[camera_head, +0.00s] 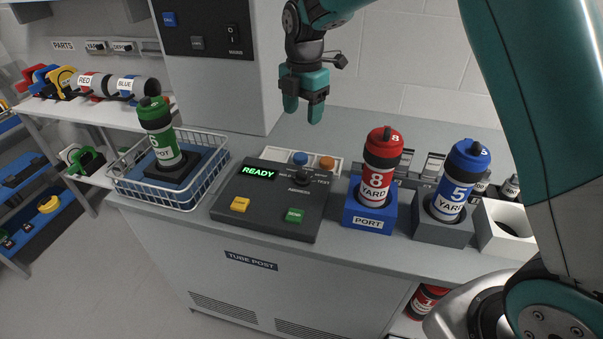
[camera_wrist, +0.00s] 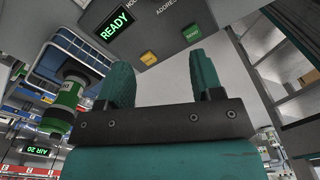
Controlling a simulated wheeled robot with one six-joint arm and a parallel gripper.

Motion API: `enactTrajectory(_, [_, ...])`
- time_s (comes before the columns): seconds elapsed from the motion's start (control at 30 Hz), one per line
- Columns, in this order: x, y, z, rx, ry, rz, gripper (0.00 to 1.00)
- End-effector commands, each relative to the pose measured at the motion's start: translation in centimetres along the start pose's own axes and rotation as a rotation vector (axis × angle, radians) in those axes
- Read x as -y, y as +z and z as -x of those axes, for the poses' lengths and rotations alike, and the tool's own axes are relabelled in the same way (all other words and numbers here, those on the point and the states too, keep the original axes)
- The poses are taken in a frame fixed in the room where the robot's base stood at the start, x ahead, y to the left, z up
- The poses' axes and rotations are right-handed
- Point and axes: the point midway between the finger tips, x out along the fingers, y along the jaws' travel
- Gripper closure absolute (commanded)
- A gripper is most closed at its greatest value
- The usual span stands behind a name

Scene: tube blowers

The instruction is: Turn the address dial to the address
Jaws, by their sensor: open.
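The address dial (camera_head: 300,177) is a black knob on the dark control console (camera_head: 237,205), just above the printed word ADDRESS. The console's green display (camera_head: 258,172) reads READY; it also shows in the wrist view (camera_wrist: 116,24). The dial's setting is too small to read. My gripper (camera_head: 303,108) is open and empty, pointing down, above and behind the console and apart from the dial. In the wrist view, my gripper's (camera_wrist: 163,80) two fingers stand apart with nothing between them. The dial itself is not clearly visible there.
A red canister (camera_head: 376,175) stands in the blue PORT block (camera_head: 366,221), right of the console. A blue canister (camera_head: 455,185) stands in a grey holder farther right. A green canister (camera_head: 160,135) is in a wire basket (camera_head: 207,180) at left. Yellow (camera_head: 240,204) and green (camera_head: 294,215) buttons sit below the dial.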

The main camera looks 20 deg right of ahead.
Motion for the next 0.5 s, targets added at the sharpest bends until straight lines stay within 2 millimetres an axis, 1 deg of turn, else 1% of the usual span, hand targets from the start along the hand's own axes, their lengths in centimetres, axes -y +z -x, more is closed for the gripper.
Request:
enactTrajectory(0.03, [-0.6, 0.5, -0.8, 0.005, -0.007, 0.038, 0.4])
enactTrajectory(0.1, [-1.0, 1.0, -1.4, 0.01, -0.013, 0.081, 0.4])
enactTrajectory(0.27, [-1.3, 1.3, -2.7, 0.012, -0.018, 0.113, 0.4])
enactTrajectory(0.37, [-1.2, 1.2, -4.2, 0.011, -0.021, 0.112, 0.4])
enactTrajectory(0.5, [-1.1, 1.2, -7.3, 0.01, -0.022, 0.112, 0.4])
